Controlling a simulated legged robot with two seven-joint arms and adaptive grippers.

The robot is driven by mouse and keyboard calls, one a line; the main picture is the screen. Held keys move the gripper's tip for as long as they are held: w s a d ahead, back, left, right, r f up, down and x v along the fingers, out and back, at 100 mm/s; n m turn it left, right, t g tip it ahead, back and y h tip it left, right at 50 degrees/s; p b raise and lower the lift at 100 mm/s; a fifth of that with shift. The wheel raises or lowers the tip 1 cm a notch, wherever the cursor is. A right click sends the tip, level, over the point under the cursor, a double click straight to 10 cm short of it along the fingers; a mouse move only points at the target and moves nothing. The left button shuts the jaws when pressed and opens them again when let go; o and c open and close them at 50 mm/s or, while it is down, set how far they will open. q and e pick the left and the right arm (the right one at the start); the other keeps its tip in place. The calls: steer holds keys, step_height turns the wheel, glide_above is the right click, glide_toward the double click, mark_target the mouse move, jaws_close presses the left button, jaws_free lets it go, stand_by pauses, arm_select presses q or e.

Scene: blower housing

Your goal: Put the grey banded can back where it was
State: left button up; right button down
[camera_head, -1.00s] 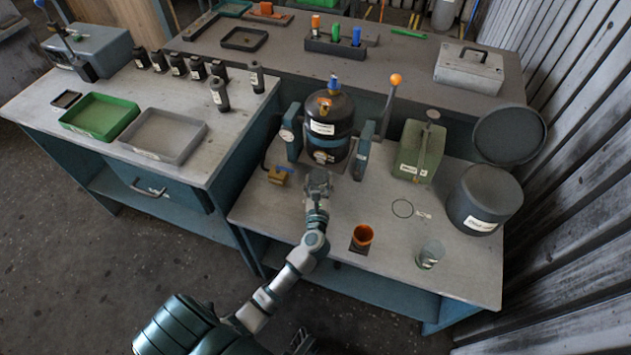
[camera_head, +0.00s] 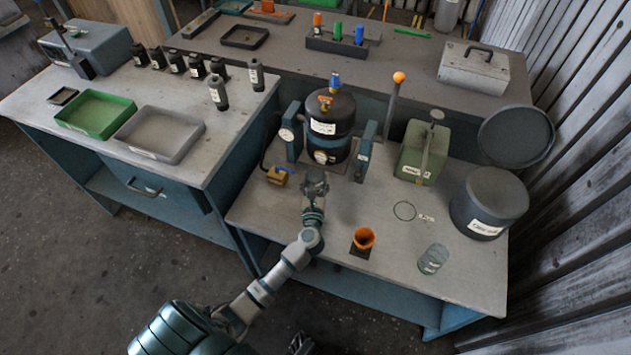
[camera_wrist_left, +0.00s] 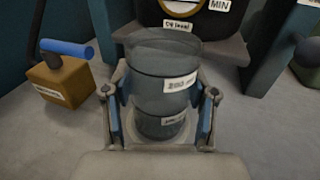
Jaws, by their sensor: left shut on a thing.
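My left gripper (camera_head: 315,178) is just in front of the dark blower housing (camera_head: 331,126), low over the front bench. In the left wrist view, its fingers (camera_wrist_left: 160,108) are shut on a grey cylindrical can (camera_wrist_left: 150,80) with a darker ring around it and two white labels; this looks like the grey banded can. It looks upright; whether its base touches the bench is unclear. In the head view the gripper mostly hides it. A thin dark ring outline (camera_head: 404,210) with a small white tag (camera_head: 427,218) marks the bench to the right.
An orange cup (camera_head: 363,238) and a clear beaker (camera_head: 433,258) stand near the front edge. A green canister (camera_head: 421,152) and a dark drum (camera_head: 488,199) are at the right. A yellow block with a blue handle (camera_wrist_left: 62,78) is left of the gripper. Bench around the ring is clear.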

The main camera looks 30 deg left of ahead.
arm_select(q)
steer(key=o, duration=1.3)
steer(key=shift+f, duration=0.1)
arm_select(e)
steer(key=shift+w, duration=0.15)
arm_select(q)
steer(key=shift+s, duration=0.1)
steer(key=p+v, duration=0.1)
steer(key=v, duration=1)
steer(key=shift+d, duration=0.1)
steer(key=shift+s+d, duration=0.2)
steer(key=shift+s, duration=0.2)
arm_select(e)
steer(key=s, duration=0.1)
steer(key=s+g, duration=0.1)
steer(key=s+d+f+g, duration=0.1)
steer(key=shift+s+d+h, duration=0.1)
steer(key=shift+s+h, duration=0.2)
